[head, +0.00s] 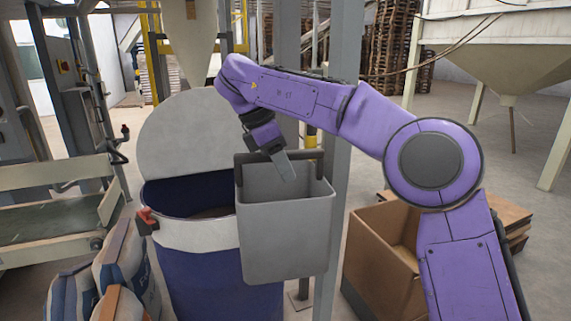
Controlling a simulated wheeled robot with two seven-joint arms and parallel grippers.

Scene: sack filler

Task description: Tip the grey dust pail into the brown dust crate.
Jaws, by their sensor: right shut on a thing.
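The grey dust pail (286,240) hangs upright in the middle of the head view, in front of the right side of a blue drum. A dark handle bar runs along its far rim. My right gripper (282,163) is shut on the pail at this bar, and one finger shows inside the pail's mouth. The pail's bottom inside is hidden. The brown dust crate (372,258) is an open box on the floor to the right of the pail, apart from it. My purple right arm covers the crate's right part. My left gripper is not in view.
The blue drum (220,285) has an open top and a raised round grey lid (190,130). Filled sacks (120,265) stand at lower left beside a conveyor (50,215). A grey post (333,210) rises behind the pail. Flat cardboard (508,212) lies behind the crate.

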